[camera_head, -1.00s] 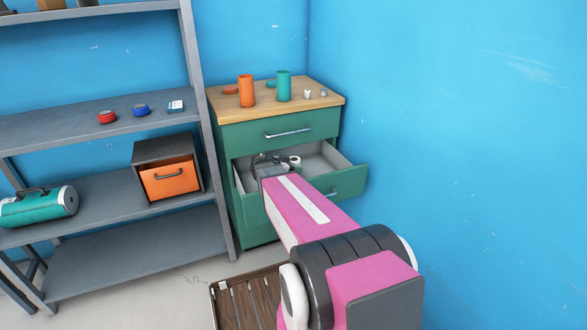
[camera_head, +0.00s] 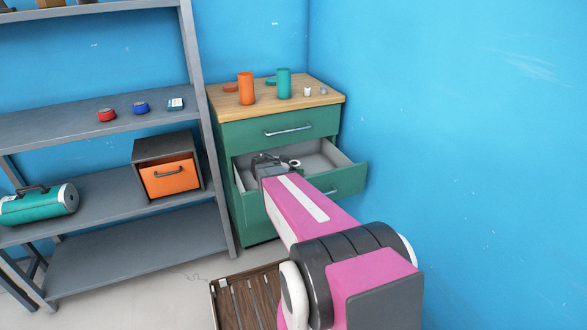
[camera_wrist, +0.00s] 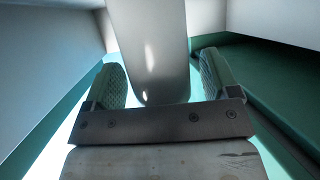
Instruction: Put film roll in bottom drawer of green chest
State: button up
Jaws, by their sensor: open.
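The green chest (camera_head: 265,134) stands in the corner with a drawer (camera_head: 351,180) below its top drawer pulled open. A small white roll with a dark centre (camera_head: 295,163), which looks like the film roll, shows inside that drawer, just right of my gripper (camera_head: 270,163). My gripper is over the open drawer, partly hidden by my arm. In the wrist view its two padded fingers (camera_wrist: 160,80) are apart. A smooth grey rounded thing (camera_wrist: 150,45) shows between them, with narrow gaps at its sides; I cannot tell whether it is the roll.
On the chest's wooden top stand an orange canister (camera_head: 246,88), a teal canister (camera_head: 284,84), lids and two small cylinders. A grey shelf (camera_head: 100,242) at left holds an orange-fronted box (camera_head: 169,176) and a teal cylinder (camera_head: 42,204). A slatted wooden thing (camera_head: 248,300) lies on the floor.

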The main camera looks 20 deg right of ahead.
jog(key=shift+r, duration=0.1)
jog(key=shift+r, duration=0.3)
jog(key=v, duration=0.7)
jog(key=shift+a+r, duration=0.2)
jog(key=shift+r, duration=0.15)
